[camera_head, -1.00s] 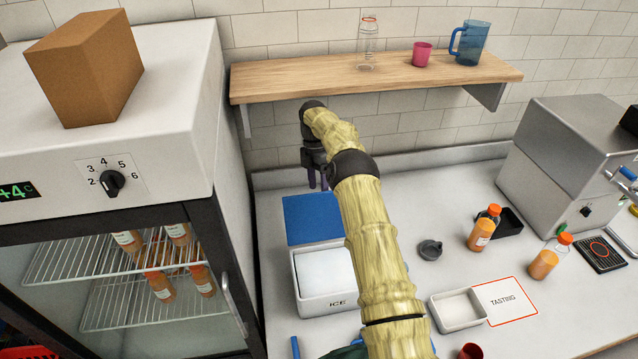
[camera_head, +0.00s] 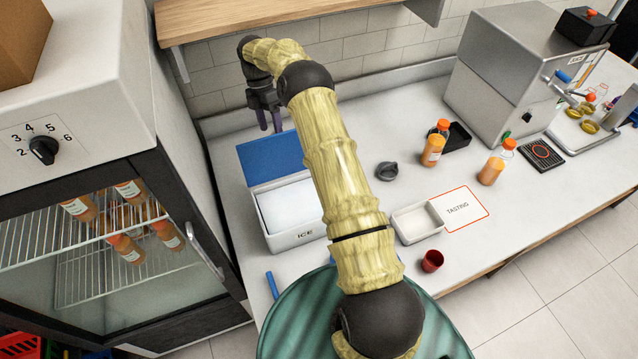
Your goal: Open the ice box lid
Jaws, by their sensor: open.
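The ice box (camera_head: 300,237) is a white box marked ICE on its front, standing on the counter left of the middle. Its blue lid (camera_head: 266,160) shows as a flat panel behind the box's rear edge and appears swung back. The top of the box shows a pale, whitish inside; my arm hides its right side. My gripper (camera_head: 270,122) is open and empty, its two dark fingers pointing down just behind the blue lid's far edge. I cannot tell whether a finger touches the lid.
A glass-door fridge (camera_head: 120,240) stands close on the left. A wooden shelf (camera_head: 290,15) hangs above the counter. A grey cap (camera_head: 387,171), juice bottles (camera_head: 433,148), a white tray (camera_head: 418,222) and a red cup (camera_head: 432,260) stand to the right. A steel juicer (camera_head: 500,75) is further right.

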